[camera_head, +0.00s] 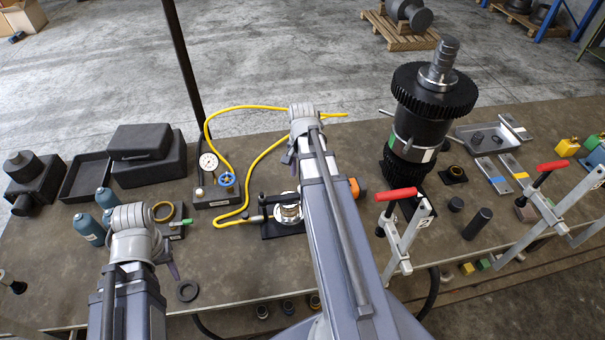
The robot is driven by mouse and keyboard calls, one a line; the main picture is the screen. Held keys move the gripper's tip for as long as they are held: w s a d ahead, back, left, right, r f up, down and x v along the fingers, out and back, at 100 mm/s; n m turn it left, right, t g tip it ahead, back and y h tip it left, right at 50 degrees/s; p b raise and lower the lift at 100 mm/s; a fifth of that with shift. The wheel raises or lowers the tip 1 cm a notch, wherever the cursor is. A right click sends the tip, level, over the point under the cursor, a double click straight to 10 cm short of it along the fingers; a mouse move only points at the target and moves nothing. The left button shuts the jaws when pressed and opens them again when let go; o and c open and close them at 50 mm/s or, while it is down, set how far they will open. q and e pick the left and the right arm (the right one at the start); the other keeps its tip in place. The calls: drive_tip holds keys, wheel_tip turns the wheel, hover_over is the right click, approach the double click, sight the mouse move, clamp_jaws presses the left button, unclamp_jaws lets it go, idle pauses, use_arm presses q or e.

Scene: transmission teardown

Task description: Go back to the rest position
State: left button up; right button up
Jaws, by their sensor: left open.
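My left arm comes in at the lower left over the bench, and little of its gripper (172,264) shows beyond the wrist. The jaws are open and hold nothing that I can see.
A gauge unit with a blue knob (227,179) and a fixture (288,212) stand between my arms. Blue bottles (90,229) stand by my left wrist. Red-handled clamps (400,235) and a tall black gear shaft (420,120) stand right of my right arm. Bare bench (215,255) lies between.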

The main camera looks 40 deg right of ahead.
wheel_tip(320, 180, up, 2)
drive_tip(key=shift+r+p, duration=0.25)
drive_tip(key=shift+p, duration=0.45)
use_arm(q)
wheel_tip(320, 180, up, 2)
drive_tip(key=shift+r, duration=0.15)
drive_tip(key=shift+s, duration=0.1)
use_arm(e)
drive_tip(key=shift+s+f, duration=0.1)
drive_tip(key=shift+f, duration=0.05)
